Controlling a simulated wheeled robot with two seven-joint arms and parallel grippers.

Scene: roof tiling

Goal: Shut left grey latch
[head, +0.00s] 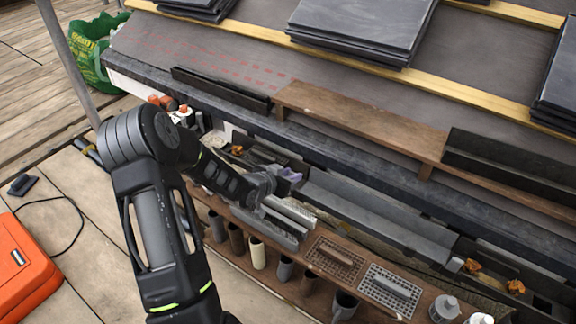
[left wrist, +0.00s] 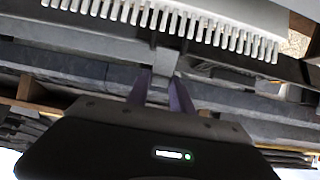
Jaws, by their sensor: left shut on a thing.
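My left gripper (head: 291,174) reaches in from the left to the gutter (head: 375,220) along the roof's lower edge. Its purple fingers are shut on a small grey piece, which I take to be the left grey latch; in the left wrist view the latch (left wrist: 164,62) stands between the fingertips (left wrist: 157,92). In the head view my gripper hides the latch, and I cannot tell its angle. A small light grey piece (head: 455,264) sits at the gutter's right end. My right gripper is in neither view.
A white comb-like strip (left wrist: 180,18) lies close by in the left wrist view. Below the gutter, a brown shelf (head: 325,280) holds cups, grates and jars. Dark slates (head: 360,25) rest on the roof above. An orange case (head: 25,265) stands at left.

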